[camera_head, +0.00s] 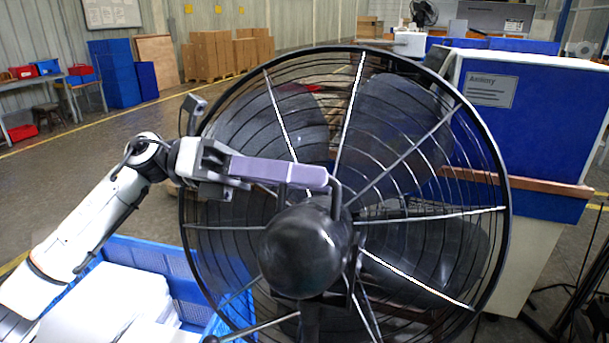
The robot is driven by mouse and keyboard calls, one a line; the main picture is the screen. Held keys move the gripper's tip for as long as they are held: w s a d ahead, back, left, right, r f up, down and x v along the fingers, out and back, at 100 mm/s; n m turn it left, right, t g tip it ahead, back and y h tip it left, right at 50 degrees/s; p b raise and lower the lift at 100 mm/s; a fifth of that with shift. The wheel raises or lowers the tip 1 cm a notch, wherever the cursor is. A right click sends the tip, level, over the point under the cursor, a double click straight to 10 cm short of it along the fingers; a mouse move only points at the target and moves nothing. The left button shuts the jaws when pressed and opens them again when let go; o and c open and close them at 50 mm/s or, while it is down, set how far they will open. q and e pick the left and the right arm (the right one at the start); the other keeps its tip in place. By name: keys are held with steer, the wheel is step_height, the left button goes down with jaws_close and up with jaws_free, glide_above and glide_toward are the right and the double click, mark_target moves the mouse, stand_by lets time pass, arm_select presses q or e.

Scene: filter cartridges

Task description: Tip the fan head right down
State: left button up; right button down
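A large black fan head (345,190) with a round wire cage fills the middle of the view, its motor housing (305,250) toward me. The cage stands about upright. A dark curved handle (339,192) rises from the top of the housing. My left gripper (312,177) reaches in from the left, with its long lavender fingers lying across the top of the handle. The fingers hide most of the handle's top bar, and the gap between them cannot be seen. My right gripper is out of view.
A blue crate (215,290) with white items stands at the lower left, beside the fan. A white and blue cabinet (520,125) with a wooden ledge stands close behind the fan on the right. Cardboard boxes (212,52) stand far back. Open floor lies at the left.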

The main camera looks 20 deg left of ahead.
arm_select(q)
steer(key=a+b, duration=0.2)
steer(key=a, duration=0.8)
steer(key=shift+s, duration=0.3)
steer(key=shift+a, duration=0.1)
